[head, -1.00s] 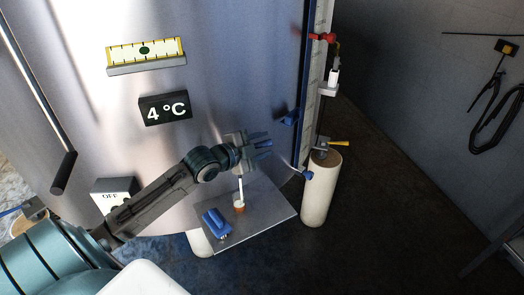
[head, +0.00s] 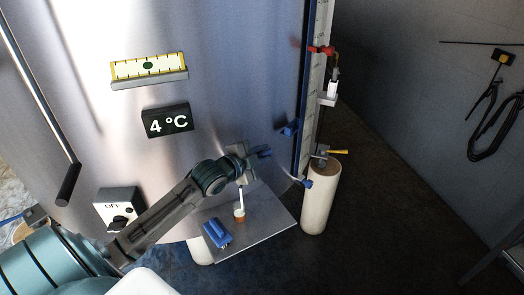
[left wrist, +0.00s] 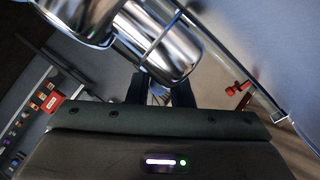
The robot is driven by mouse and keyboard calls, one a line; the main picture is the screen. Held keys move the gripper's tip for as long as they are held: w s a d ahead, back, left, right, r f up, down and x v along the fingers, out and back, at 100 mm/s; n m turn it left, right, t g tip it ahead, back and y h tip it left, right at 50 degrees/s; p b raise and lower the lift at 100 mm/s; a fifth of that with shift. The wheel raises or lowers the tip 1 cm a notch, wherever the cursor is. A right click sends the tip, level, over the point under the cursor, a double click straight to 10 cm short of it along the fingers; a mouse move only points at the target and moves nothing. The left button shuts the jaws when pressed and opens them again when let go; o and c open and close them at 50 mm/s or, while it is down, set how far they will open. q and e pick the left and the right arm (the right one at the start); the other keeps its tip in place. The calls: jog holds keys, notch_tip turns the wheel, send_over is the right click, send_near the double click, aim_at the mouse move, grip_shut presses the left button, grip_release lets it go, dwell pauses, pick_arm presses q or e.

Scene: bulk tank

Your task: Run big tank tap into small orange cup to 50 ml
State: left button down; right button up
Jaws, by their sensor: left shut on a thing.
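The big steel tank (head: 230,75) fills the left and middle of the head view. My left gripper (head: 262,153) is at its lower front and is shut on the tap, probably its handle; the fingers hide most of it. In the left wrist view the fingers (left wrist: 163,92) close on a small part just below a shiny metal tap body (left wrist: 155,42). The small orange cup (head: 239,218) stands upright on the metal shelf (head: 265,222) below. A white vertical streak, seemingly liquid, runs from under my gripper into the cup. The level is too small to read. My right gripper is out of view.
A blue object (head: 217,233) lies on the shelf, left of the cup. A black 4 °C display (head: 167,120) and a knob marked OFF (head: 120,215) are on the tank. A pale post (head: 320,200) stands right of the shelf. The floor farther right is clear.

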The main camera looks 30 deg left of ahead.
pick_arm(q)
jog(key=shift+w+a+n+y+p, duration=0.2)
jog(key=shift+a+n+y+p, duration=0.1)
jog(key=shift+n+y+p, duration=0.4)
jog(key=shift+w+a+n+y+p, duration=0.25)
jog(key=shift+a+n+y+p, duration=0.2)
jog(key=shift+y, duration=0.45)
jog(key=shift+w+a+n+y+p, duration=0.2)
jog(key=shift+n+y+p, duration=0.3)
jog(key=shift+n+y, duration=0.25)
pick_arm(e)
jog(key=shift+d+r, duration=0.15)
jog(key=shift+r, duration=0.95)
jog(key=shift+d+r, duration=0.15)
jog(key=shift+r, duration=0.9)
pick_arm(q)
jog(key=c, duration=1.3)
grip_release()
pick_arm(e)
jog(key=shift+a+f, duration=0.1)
pick_arm(q)
jog(key=b+v, duration=0.3)
jog(key=v, duration=0.7)
jog(key=shift+s, duration=0.35)
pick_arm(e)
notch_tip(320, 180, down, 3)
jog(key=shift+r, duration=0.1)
